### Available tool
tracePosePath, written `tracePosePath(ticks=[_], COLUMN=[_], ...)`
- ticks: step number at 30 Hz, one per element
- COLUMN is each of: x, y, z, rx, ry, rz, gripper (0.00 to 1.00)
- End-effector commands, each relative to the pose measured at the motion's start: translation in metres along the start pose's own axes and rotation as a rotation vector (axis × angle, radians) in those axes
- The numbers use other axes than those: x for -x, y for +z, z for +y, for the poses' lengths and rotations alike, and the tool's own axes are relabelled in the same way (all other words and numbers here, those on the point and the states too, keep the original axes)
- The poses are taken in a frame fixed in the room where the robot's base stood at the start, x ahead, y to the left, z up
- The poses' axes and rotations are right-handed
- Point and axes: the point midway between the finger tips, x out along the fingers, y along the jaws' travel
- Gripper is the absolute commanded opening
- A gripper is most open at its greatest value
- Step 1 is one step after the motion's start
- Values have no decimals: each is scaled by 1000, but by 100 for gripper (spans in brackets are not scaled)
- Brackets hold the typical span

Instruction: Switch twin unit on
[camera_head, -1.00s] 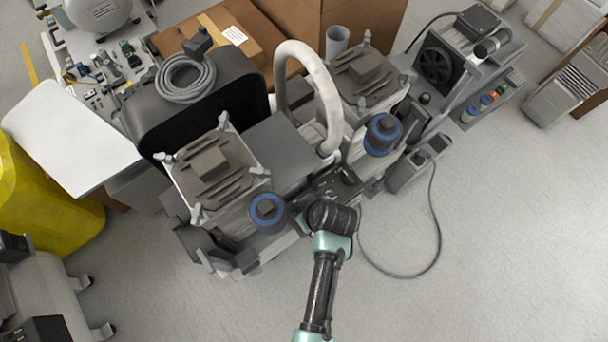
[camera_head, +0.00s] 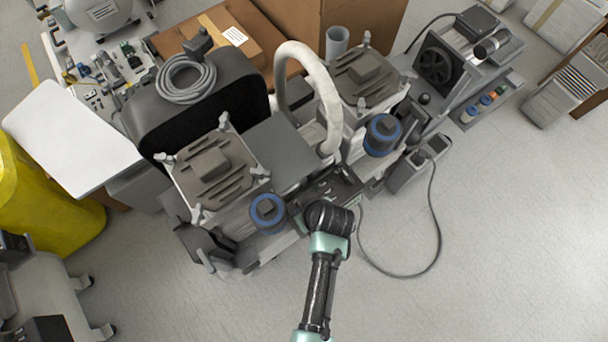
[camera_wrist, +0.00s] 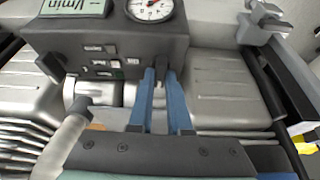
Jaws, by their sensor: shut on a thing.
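The twin unit is a grey compressor set with two finned heads, a left one (camera_head: 208,172) and a right one (camera_head: 365,78), each near a blue-ringed cylinder. Its dark control panel (camera_head: 338,184) lies between them at the front. In the wrist view the panel (camera_wrist: 60,38) carries a round gauge (camera_wrist: 150,8), a green display and small labelled buttons. My gripper (camera_wrist: 160,76) has its two blue fingers closed around a small dark switch (camera_wrist: 161,66) at the panel's lower edge. In the head view my wrist hides the fingers.
A pale curved hose (camera_head: 318,85) arches over the unit. A power box with a cable (camera_head: 436,215) lies to the right. A yellow bin (camera_head: 40,205) and a white panel (camera_head: 70,135) stand at left.

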Motion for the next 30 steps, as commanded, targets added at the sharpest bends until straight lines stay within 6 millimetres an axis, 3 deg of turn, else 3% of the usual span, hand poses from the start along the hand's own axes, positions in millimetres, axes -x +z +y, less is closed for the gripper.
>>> tracePosePath(ticks=[13, 14, 19, 30], x=[0, 0, 0, 7], y=[0, 0, 0, 0], z=[-1, -1, -1, -1], rx=[-78, -78, -78, -78], ry=[33, 33, 32, 33], rz=[-1, -1, 0, 1], gripper=[0, 18, 46, 46])
